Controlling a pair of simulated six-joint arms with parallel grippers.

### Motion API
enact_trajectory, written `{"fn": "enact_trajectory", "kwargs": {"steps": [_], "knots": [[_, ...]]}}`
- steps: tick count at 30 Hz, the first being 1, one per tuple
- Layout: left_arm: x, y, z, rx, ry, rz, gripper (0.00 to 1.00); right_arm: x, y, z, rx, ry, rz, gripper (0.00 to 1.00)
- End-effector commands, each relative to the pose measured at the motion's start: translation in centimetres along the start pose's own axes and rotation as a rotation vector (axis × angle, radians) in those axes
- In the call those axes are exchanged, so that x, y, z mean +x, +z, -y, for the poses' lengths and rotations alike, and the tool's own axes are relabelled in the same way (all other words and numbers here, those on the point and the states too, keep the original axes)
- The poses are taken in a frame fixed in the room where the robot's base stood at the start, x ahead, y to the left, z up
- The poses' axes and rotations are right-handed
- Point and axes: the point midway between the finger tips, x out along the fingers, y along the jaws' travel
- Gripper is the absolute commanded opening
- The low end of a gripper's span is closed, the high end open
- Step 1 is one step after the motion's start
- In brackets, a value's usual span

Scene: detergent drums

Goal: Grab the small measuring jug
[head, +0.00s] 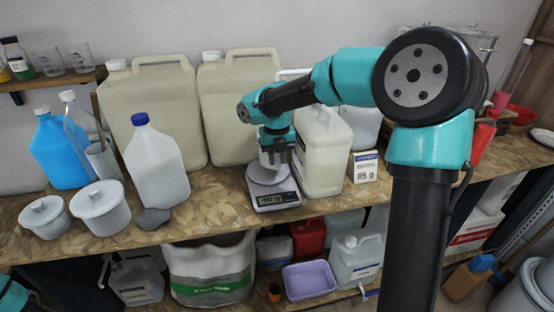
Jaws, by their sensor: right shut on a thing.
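My right gripper (275,150) reaches down over a small weighing scale (276,200) in the middle of the bench. It is shut on a small, pale, see-through vessel, which looks like the small measuring jug (269,161). The jug is at the scale's round pan; I cannot tell whether it touches the pan or hangs just above it. The jaws and wrist cover much of it. Only a teal part of my left arm shows in the bottom left corner; its gripper is out of view.
A large cream canister (323,155) stands close right of my right gripper. A blue-capped jug (155,165) and white lidded tubs (102,207) stand left, with tall drums (240,110) behind. A dark scoop-like piece (153,218) lies near the front edge. Bench left of the scale is clear.

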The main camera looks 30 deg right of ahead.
Motion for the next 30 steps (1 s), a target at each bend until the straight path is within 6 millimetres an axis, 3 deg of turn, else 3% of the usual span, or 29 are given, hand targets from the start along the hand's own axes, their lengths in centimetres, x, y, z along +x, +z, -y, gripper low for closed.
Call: {"fn": "enact_trajectory", "kwargs": {"steps": [30], "knots": [[0.0,0.0,0.0,0.000,0.000,0.000,0.00,-1.1,-10.8,-2.8,-0.002,0.000,0.001,0.00]]}}
